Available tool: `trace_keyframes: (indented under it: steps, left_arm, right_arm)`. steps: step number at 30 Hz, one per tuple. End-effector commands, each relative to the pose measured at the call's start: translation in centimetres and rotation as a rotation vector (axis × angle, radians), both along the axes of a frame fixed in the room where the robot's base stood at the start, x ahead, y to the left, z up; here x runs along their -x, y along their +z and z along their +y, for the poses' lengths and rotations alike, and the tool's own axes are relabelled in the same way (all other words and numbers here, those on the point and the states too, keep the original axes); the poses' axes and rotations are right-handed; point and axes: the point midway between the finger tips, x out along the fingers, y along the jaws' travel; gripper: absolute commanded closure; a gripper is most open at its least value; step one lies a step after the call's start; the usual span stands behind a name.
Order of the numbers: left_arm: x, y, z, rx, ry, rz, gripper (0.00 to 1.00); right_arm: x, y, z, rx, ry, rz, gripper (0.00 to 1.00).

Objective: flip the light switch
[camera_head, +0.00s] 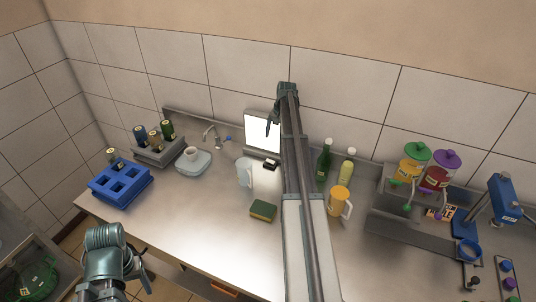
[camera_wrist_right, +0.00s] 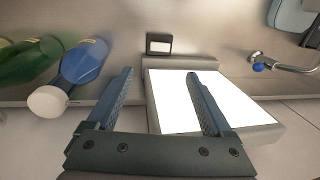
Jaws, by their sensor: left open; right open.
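A bright white lit panel (camera_head: 262,133) in a grey frame stands against the tiled wall; it fills the middle of the right wrist view (camera_wrist_right: 168,101). In front of it on the counter is a small black box (camera_head: 271,163) with a pale face, also in the right wrist view (camera_wrist_right: 159,44); it looks like the switch, but I cannot tell its position. My right gripper (camera_head: 272,122) is high near the wall; its open, empty fingers (camera_wrist_right: 160,90) overlap the panel's left part in the wrist view. My left gripper (camera_head: 142,272) is open, low at the counter's front left.
My right arm crosses the counter's middle. A blue bottle (camera_wrist_right: 83,62) is beside the panel. The front left counter is clear.

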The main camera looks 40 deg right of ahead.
Motion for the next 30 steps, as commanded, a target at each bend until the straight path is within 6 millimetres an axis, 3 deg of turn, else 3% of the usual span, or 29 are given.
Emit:
trace_keyframes:
  steps: [11, 30]
  left_arm:
    - [0.0, -1.2, 0.0, 0.000, -0.002, 0.000, 0.32]
    - [0.0, -9.4, 0.0, -0.001, -0.003, 0.000, 0.32]
  right_arm:
    - [-0.1, -1.2, 0.1, 0.000, 0.001, 0.000, 0.15]
    - [-1.2, -9.4, 0.7, 0.000, 0.002, 0.000, 0.15]
